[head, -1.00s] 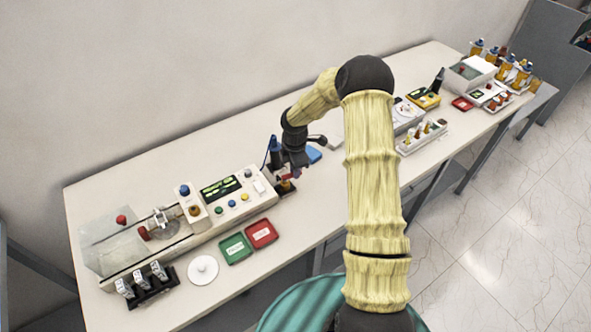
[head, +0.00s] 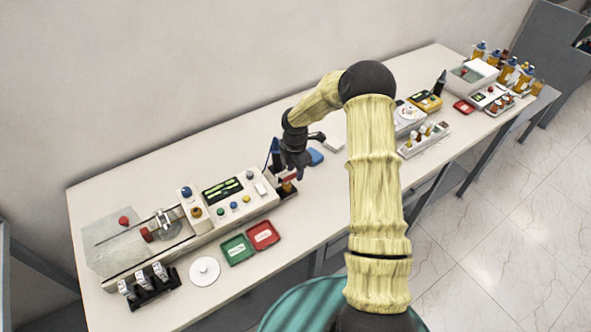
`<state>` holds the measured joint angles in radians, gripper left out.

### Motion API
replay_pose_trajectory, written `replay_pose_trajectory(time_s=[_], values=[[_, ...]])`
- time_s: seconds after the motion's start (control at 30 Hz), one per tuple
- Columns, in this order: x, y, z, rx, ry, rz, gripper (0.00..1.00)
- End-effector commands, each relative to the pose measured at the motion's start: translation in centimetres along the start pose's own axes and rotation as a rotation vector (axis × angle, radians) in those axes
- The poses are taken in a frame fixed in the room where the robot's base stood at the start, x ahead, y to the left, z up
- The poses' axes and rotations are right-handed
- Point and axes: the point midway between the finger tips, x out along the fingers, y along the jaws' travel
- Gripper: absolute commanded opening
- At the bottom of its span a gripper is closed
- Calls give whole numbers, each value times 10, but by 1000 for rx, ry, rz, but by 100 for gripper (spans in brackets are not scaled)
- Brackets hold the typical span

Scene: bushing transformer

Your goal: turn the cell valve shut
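My gripper (head: 297,168) points down at the right end of the white bench instrument (head: 236,200). Its fingers are dark and small, so I cannot tell whether they are open or shut. Just below and beside it is a small amber vessel with a red part (head: 286,187), partly covered by the gripper; I cannot tell whether they touch. No part is clearly recognisable as the cell valve. Red knobs also show at the instrument's left end, one by the metal fitting (head: 147,235) and one on the clear plate (head: 124,221).
A green tray (head: 236,250) and a red tray (head: 264,235) lie in front of the instrument. A white disc (head: 204,270) and a black rack (head: 155,286) stand at front left. A blue item (head: 315,157) lies behind the gripper. My arm hides the bench's middle.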

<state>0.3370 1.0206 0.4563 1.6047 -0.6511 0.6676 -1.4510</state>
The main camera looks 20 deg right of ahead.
Motion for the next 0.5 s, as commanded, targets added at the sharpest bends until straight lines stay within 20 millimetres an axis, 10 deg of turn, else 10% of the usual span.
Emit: replay_pose_trajectory(time_s=[0.5], values=[[-15,0,1,3,0,-1,36]])
